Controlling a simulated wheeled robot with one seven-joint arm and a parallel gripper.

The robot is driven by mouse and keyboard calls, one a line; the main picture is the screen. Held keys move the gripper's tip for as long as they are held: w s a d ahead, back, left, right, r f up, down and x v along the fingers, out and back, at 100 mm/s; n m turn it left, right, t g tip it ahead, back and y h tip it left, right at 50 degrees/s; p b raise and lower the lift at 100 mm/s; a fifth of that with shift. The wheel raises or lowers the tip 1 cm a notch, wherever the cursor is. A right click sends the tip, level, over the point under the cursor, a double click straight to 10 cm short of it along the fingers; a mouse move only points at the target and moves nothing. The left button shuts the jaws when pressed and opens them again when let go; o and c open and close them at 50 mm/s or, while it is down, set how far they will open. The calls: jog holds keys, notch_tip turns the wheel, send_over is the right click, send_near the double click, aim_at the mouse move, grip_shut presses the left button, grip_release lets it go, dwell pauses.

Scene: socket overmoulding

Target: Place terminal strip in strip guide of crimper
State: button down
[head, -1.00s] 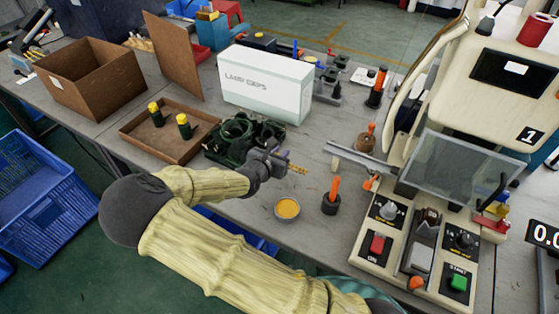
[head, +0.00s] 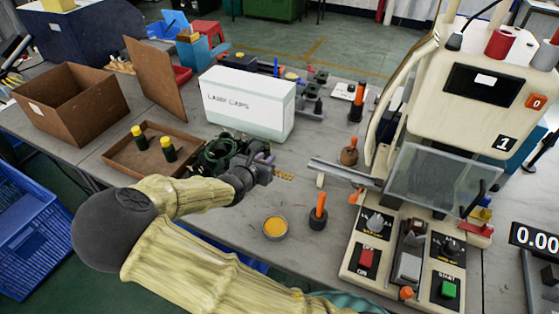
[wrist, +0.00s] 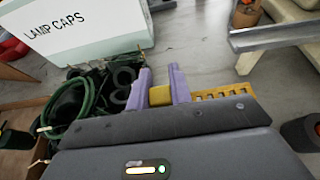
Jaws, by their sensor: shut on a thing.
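My gripper (head: 265,166) is shut on the yellow, slotted terminal strip (head: 284,174) and holds it over the table. In the wrist view, the purple fingers of my gripper (wrist: 160,84) have a yellow part of the strip between them, and the strip (wrist: 222,92) sticks out to the right. The cream crimper (head: 460,110) stands at the right. Its grey strip guide (head: 340,171) juts left from the machine, to the right of the strip and apart from it. The guide (wrist: 285,35) also shows at the upper right of the wrist view.
The lamp caps box (head: 248,105) and a pile of green cable parts (head: 222,152) lie beyond my gripper. A bowl of yellow bits (head: 275,228) and an orange-handled tool in a dark holder (head: 318,217) stand nearer. A clear shield (head: 440,180) fronts the crimper.

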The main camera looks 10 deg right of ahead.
jog(key=w+r+p, duration=0.5)
jog(key=w, duration=0.6)
jog(key=shift+w+r+m, duration=0.2)
jog(key=shift+r+m, duration=0.1)
jog(key=shift+r, duration=0.1)
jog(key=shift+d, duration=0.2)
jog(key=s+d, duration=0.3)
jog(key=d, duration=0.2)
jog(key=s+d, duration=0.4)
jog(key=d, duration=0.1)
jog(key=s+d+p, duration=0.1)
jog(key=s+d, duration=0.2)
jog(key=d, duration=0.3)
jog(key=shift+s, duration=0.3)
notch_tip(320, 180, down, 3)
jog(key=shift+d+r, duration=0.1)
jog(key=shift+s+h, duration=0.1)
jog(key=shift+h, duration=0.2)
jog(key=shift+f, duration=0.2)
